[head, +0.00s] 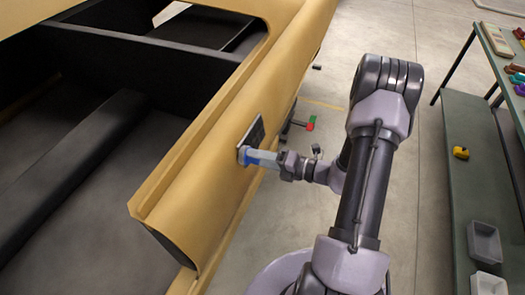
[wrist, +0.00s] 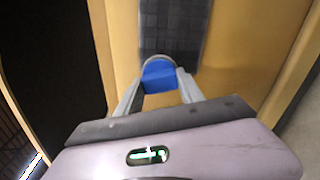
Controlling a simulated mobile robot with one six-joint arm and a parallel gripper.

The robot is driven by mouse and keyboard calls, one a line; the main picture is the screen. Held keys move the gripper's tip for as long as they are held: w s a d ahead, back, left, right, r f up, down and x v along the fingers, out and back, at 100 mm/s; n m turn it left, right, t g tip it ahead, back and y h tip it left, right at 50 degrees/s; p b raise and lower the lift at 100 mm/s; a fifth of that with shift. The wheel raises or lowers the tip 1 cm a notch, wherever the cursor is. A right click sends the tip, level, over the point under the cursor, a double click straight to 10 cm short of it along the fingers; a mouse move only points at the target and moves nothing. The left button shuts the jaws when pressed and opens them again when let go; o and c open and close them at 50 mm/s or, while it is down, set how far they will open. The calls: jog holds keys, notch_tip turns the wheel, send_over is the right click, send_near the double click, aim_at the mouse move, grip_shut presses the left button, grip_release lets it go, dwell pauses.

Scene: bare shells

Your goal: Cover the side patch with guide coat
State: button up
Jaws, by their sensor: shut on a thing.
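The side patch (head: 253,132) is a dark rectangle on the outer flank of the tan body shell (head: 205,165). In the wrist view the patch (wrist: 172,27) runs up from just ahead of my fingers and shows a faint grid of darker squares. My gripper (head: 258,158) is shut on a blue applicator (wrist: 160,75) with a rounded grey edge at its front. The applicator is at the lower end of the patch; I cannot tell whether it touches the surface. Its front face is hidden.
A green workbench (head: 465,190) stands at the right, with a yellow item (head: 461,152) and grey bins (head: 485,241) on its lower shelf. Small coloured things lie on its upper shelf. A stand with red and green ends (head: 311,122) is beyond the shell. Concrete floor lies between.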

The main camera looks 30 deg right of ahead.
jog(key=shift+s+a, duration=0.15)
jog(key=shift+p+v, duration=0.75)
jog(key=shift+v, duration=2.2)
jog(key=shift+s, duration=0.1)
jog(key=v, duration=0.2)
jog(key=shift+s+d+p, duration=0.3)
jog(key=shift+p, duration=0.05)
jog(key=shift+a, duration=0.1)
